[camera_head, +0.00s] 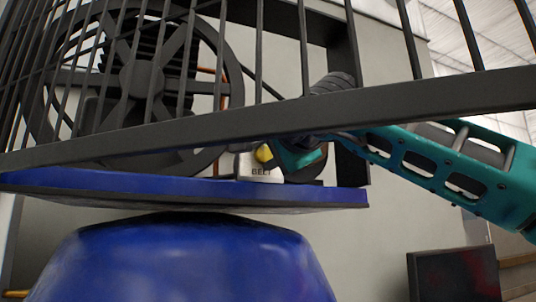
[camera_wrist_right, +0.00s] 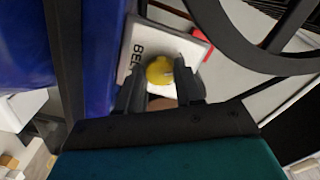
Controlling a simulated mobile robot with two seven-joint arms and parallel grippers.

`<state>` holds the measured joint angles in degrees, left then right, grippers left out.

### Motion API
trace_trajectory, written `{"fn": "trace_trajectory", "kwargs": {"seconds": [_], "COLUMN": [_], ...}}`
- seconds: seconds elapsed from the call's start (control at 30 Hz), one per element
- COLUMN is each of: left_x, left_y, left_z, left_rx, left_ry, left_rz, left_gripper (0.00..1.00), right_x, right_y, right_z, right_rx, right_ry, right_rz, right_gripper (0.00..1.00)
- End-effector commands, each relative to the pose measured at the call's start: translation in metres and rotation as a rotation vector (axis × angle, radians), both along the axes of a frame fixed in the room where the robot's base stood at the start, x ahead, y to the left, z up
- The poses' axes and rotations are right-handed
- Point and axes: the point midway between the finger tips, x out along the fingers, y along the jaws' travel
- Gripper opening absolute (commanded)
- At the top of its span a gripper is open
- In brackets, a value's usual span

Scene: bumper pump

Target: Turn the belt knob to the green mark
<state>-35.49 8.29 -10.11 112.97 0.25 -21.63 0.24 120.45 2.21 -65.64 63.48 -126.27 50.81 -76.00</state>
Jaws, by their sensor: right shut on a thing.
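The yellow belt knob (camera_wrist_right: 159,70) sits on a pale box labelled BELT (camera_wrist_right: 138,48) in the right wrist view. In the head view the knob (camera_head: 264,153) shows partly, above the BELT label on the box (camera_head: 260,172). My right gripper (camera_wrist_right: 160,84) reaches the knob, with a dark finger on each side of it, and is shut on it. In the head view my right gripper (camera_head: 293,155) comes in from the right, below the cage rail. I cannot make out a green mark in either view. My left gripper is not in view.
A dark barred cage rail (camera_head: 400,103) runs just above my right arm. A large spoked wheel (camera_head: 140,78) stands behind the bars. The box rests on a blue ledge (camera_head: 120,184) above a rounded blue body (camera_head: 190,262). A red piece (camera_wrist_right: 203,32) lies beside the box.

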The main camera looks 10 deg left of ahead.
Motion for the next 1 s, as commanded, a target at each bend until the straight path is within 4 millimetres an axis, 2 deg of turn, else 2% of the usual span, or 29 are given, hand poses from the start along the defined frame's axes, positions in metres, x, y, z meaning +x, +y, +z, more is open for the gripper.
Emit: {"fn": "trace_trajectory", "kwargs": {"seconds": [0.6, 1.0], "left_x": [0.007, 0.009], "left_y": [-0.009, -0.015], "left_z": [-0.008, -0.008], "left_rx": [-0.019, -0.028], "left_ry": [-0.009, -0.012], "left_rz": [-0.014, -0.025], "left_gripper": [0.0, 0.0], "right_x": [0.0, 0.001], "right_y": [-0.001, -0.001], "right_z": [-0.001, 0.0], "right_rx": [0.464, 0.666], "right_ry": [0.312, 0.449], "right_rz": [-0.003, -0.004], "right_gripper": [0.05, 0.05]}}
